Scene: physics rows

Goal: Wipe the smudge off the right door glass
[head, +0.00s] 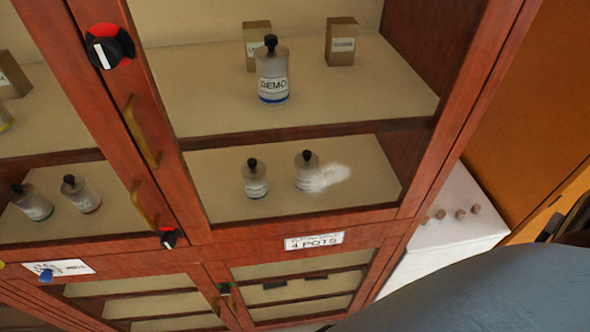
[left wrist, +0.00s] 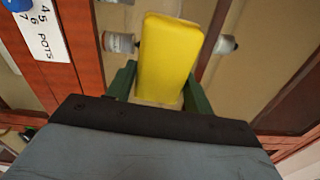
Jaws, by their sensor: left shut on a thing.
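The smudge (head: 328,177) is a white cloudy patch on the right door glass (head: 230,120), in front of the lower shelf beside a small bottle. In the left wrist view, my left gripper (left wrist: 160,92) has green fingers shut on a yellow block-like wiper (left wrist: 168,55). The wiper points toward the cabinet front; I cannot tell whether it touches the glass. My left gripper and the wiper do not show in the head view. My right gripper is not in view.
The right door has a red wooden frame, a brass handle (head: 143,132) and a black-and-red knob (head: 109,47). Bottles and boxes stand behind the glass, including a DEMO bottle (head: 272,72). A label (head: 314,241) reads 4 POTS. A white counter (head: 452,222) stands at right.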

